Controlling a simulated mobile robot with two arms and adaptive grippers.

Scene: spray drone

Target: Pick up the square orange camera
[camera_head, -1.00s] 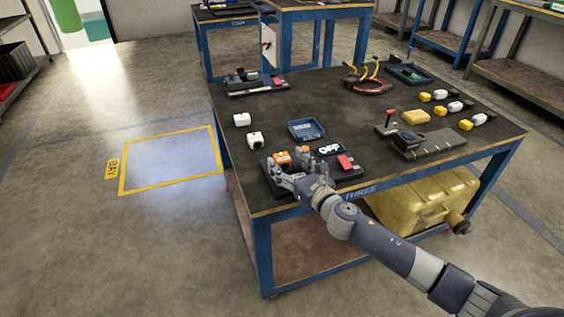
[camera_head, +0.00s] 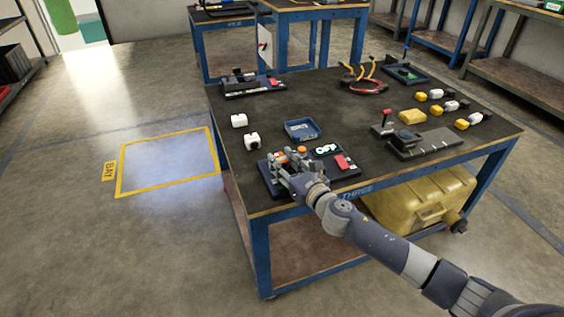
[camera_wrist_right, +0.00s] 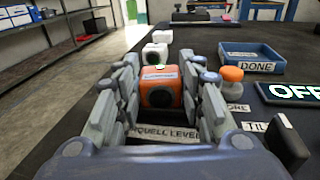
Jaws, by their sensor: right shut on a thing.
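The square orange camera (camera_wrist_right: 160,93) sits between the fingers of my right gripper (camera_wrist_right: 163,85) in the right wrist view. It has a dark round lens and a pale label on top. The fingers press on its left and right sides. In the head view my right gripper (camera_head: 284,162) is over the dark station at the table's near left corner and mostly hides the camera (camera_head: 282,157). I cannot tell whether the camera is lifted. My left gripper is not in view.
Two white cameras (camera_head: 239,120) (camera_head: 252,141) stand beyond. The blue DONE tray (camera_head: 303,130) is behind the station. An orange knob (camera_wrist_right: 232,75), a lit OFF display (camera_wrist_right: 295,93) and a red switch (camera_head: 343,162) are close right of the gripper. Yellow and white parts lie far right.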

